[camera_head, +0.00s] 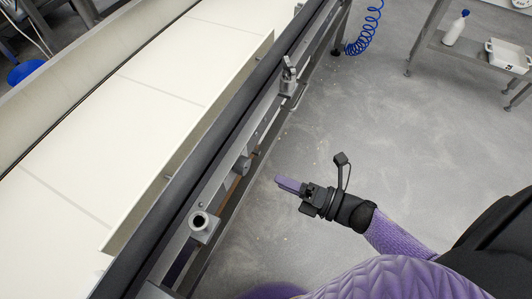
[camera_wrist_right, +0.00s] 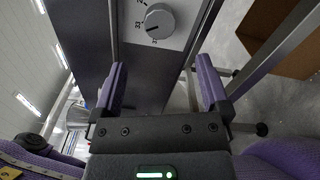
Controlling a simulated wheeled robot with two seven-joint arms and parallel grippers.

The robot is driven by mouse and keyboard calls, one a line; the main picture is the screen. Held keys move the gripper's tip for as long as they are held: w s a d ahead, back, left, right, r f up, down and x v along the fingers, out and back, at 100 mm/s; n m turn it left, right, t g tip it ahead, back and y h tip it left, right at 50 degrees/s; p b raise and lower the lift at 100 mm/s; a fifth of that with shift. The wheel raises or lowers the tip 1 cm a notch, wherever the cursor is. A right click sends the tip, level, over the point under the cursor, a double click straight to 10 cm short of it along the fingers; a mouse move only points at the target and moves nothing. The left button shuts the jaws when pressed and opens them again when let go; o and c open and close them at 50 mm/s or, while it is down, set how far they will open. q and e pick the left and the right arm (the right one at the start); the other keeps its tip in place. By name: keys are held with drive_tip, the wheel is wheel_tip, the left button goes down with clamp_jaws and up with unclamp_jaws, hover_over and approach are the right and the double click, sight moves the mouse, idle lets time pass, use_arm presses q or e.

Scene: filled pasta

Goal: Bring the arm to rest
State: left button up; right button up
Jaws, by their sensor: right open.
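My right gripper (camera_head: 289,186) shows in the head view at the centre right, over the grey floor. It is to the right of the conveyor's metal side frame and apart from it. In the right wrist view the two purple fingers of my right gripper (camera_wrist_right: 160,88) stand well apart with nothing between them. The gripper is open and empty. My left gripper is in neither view.
The cream conveyor belt (camera_head: 140,110) runs diagonally on the left, with a dark side rail (camera_head: 222,138). A steel shelf at the upper right holds a white bottle (camera_head: 456,28) and a white tray (camera_head: 508,56). A dial (camera_wrist_right: 159,22) and a brown box (camera_wrist_right: 285,38) show beyond my fingers. Floor (camera_head: 420,150) is clear.

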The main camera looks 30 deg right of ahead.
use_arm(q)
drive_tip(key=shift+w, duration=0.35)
use_arm(e)
drive_tip(key=shift+s+d, duration=0.15)
drive_tip(key=shift+s, duration=0.05)
